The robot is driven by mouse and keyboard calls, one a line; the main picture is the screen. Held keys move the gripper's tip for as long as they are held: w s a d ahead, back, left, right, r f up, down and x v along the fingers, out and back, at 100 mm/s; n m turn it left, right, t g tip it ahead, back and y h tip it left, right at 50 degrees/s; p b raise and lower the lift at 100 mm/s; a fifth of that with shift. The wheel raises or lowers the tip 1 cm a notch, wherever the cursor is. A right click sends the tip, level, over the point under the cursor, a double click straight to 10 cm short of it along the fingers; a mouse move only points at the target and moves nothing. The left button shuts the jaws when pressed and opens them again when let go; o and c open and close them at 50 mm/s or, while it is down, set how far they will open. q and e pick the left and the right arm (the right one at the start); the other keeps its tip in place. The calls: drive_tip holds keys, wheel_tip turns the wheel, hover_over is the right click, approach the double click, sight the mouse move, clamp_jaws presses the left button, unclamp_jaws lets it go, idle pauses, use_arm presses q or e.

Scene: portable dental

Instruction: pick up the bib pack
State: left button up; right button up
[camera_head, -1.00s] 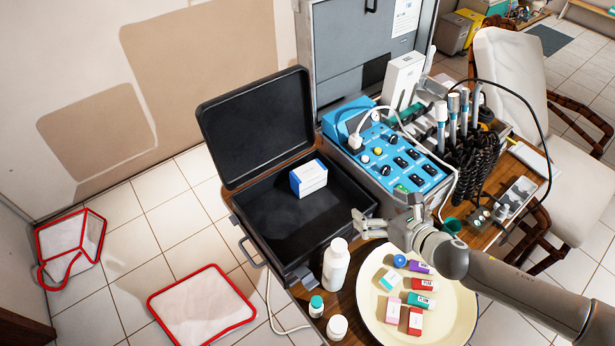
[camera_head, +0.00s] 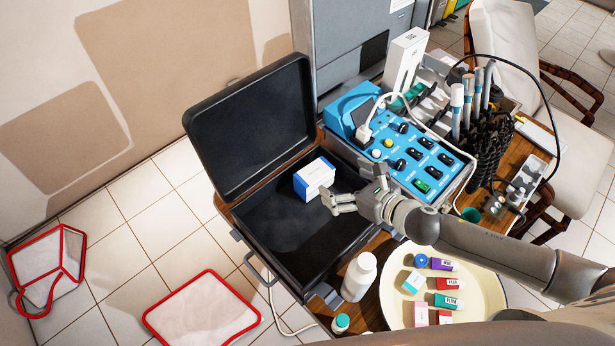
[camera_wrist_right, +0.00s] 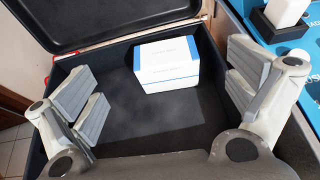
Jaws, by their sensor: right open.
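A white and blue box, which looks like the bib pack (camera_head: 315,178), sits inside the open black case (camera_head: 285,238), toward its back. My right gripper (camera_head: 338,202) is over the case, just in front of the box in the head view. In the right wrist view the box (camera_wrist_right: 167,65) stands ahead, beyond the two open fingers of the gripper (camera_wrist_right: 165,98), a little right of centre. The fingers are wide apart with nothing between them. I cannot tell the exact height of the gripper over the case floor. My left gripper is not in view.
The case lid (camera_head: 250,122) stands open at the back left. A blue control unit (camera_head: 405,150) is right of the case. A white bottle (camera_head: 359,277) and a round tray (camera_head: 484,290) with small boxes stand in front, under my right arm.

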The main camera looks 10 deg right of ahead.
sight(314, 175)
drive_tip(key=f+b, duration=0.5)
drive_tip(key=f, duration=0.1)
drive_tip(key=shift+w+f+b, duration=0.15)
drive_tip(key=shift+w+b, duration=0.05)
drive_tip(key=shift+b, duration=0.2)
drive_tip(key=p+x, duration=0.1)
drive_tip(key=x, duration=0.4)
drive_tip(key=shift+w+a, duration=0.2)
drive_tip(key=shift+w, duration=0.1)
drive_tip(key=shift+w+a, duration=0.3)
drive_tip(key=shift+w, duration=0.15)
drive_tip(key=x, duration=0.1)
drive_tip(key=p+x, duration=0.1)
drive_tip(key=x, duration=0.1)
drive_tip(key=shift+w+r, duration=0.15)
drive_tip(key=shift+r, duration=0.15)
drive_tip(key=shift+w+a+f, duration=0.25)
drive_tip(key=shift+w+a, duration=0.05)
drive_tip(key=shift+w, duration=0.1)
drive_tip(key=c, duration=0.7)
